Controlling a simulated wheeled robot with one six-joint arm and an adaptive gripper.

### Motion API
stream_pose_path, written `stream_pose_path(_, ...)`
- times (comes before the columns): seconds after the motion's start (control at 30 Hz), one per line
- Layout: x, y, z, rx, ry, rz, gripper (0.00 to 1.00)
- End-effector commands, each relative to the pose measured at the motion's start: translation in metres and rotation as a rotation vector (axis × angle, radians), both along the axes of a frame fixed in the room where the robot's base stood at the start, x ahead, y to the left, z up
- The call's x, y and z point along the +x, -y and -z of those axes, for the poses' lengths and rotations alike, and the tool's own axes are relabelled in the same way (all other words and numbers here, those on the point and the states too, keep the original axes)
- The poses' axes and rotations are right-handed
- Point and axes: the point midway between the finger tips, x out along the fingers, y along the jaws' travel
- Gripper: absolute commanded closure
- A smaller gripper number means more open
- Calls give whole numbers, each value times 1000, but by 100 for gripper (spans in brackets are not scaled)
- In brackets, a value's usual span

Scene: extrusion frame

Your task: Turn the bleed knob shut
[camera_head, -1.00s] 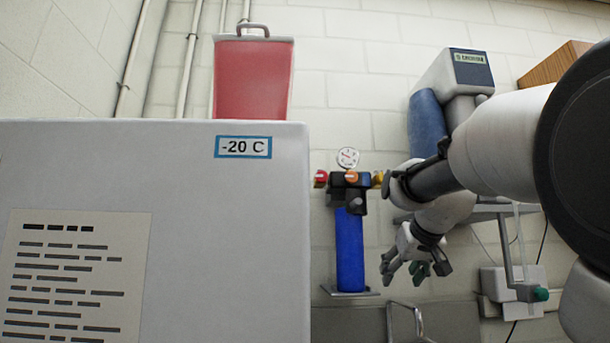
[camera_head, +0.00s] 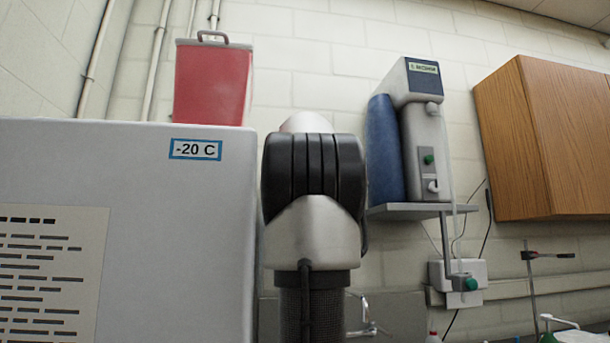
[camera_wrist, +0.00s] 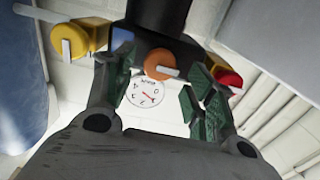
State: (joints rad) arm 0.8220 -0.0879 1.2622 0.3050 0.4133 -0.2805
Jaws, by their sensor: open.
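In the wrist view, a dark valve block (camera_wrist: 185,45) carries a yellow knob (camera_wrist: 70,40) at left, an orange knob (camera_wrist: 158,63) in the middle and a red knob (camera_wrist: 228,79) at right. Each has a pale bar across it. I cannot tell which one is the bleed knob. A round white gauge (camera_wrist: 146,93) shows below the orange knob in the picture. My gripper (camera_wrist: 160,80) is open, with its green-padded fingers on either side of the orange knob in the view. Contact cannot be told. In the head view my arm hides the valve block.
A large grey cabinet (camera_head: 130,160) labelled -20 C stands close at left in the head view, beside my arm. A red container (camera_head: 212,85) shows above it.

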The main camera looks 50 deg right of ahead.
Motion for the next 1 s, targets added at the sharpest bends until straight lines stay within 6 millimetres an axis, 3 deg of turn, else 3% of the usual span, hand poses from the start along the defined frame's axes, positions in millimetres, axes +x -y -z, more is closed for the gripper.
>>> stream_pose_path(0.2, 19, 15, 0, -1, -1, -1, 45)
stream_pose_path(0.5, 21, 17, 0, -1, -1, -1, 45)
stream_pose_path(0.73, 21, 17, 0, 0, 0, -1, 87)
stream_pose_path(1.0, 21, 16, 0, 10, 8, -1, 89)
